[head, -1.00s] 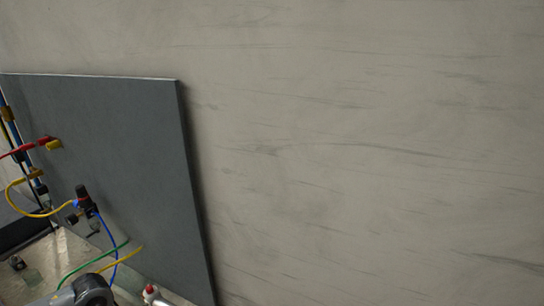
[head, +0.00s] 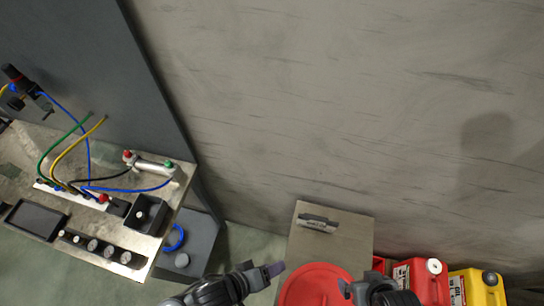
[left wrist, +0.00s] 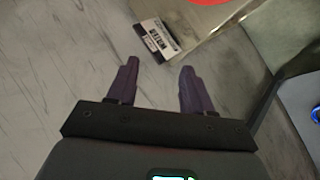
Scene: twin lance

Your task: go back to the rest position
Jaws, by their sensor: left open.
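My left gripper (head: 272,270) is at the bottom centre of the head view, left of a red round object. In the left wrist view its two dark purple fingers (left wrist: 160,66) stand apart with nothing between them. My right gripper (head: 358,288) is at the bottom edge of the head view, over the right side of the red round object. It is dark and partly cut off, so its jaws are unclear. No object is seen in either gripper.
The red round object (head: 312,284) is by a metal surface (head: 345,238) with a dark-and-white labelled piece (head: 318,223). Red (head: 428,284) and yellow (head: 478,288) canisters stand at right. A bench (head: 100,205) with hoses and knobs is at left. A grey wall fills the back.

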